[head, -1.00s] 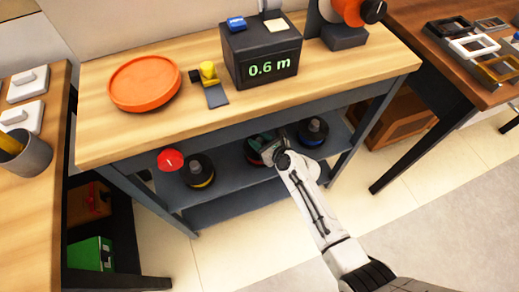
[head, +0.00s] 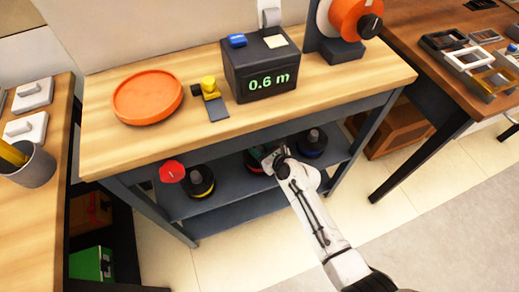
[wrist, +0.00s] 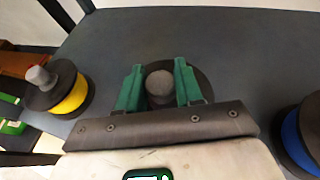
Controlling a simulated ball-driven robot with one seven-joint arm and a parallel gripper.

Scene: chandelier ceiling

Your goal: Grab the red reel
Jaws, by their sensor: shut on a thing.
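The red reel (head: 255,168) stands on the shelf under the bench, between a yellow and a blue reel, mostly hidden behind my gripper (head: 272,158) in the head view. A thin strip of red shows below its dark rim. In the wrist view its dark round flange and grey knob (wrist: 159,84) show, but not its red colour. My gripper (wrist: 158,76) has its two green fingers closed on the knob, one on each side. I cannot tell whether the reel is off the shelf.
The yellow reel (wrist: 68,92) stands to the left and the blue reel (wrist: 305,138) to the right. A red round knob (head: 172,172) is at the bench's front left. The bench top (head: 215,135) overhangs the shelf, and bench legs flank it.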

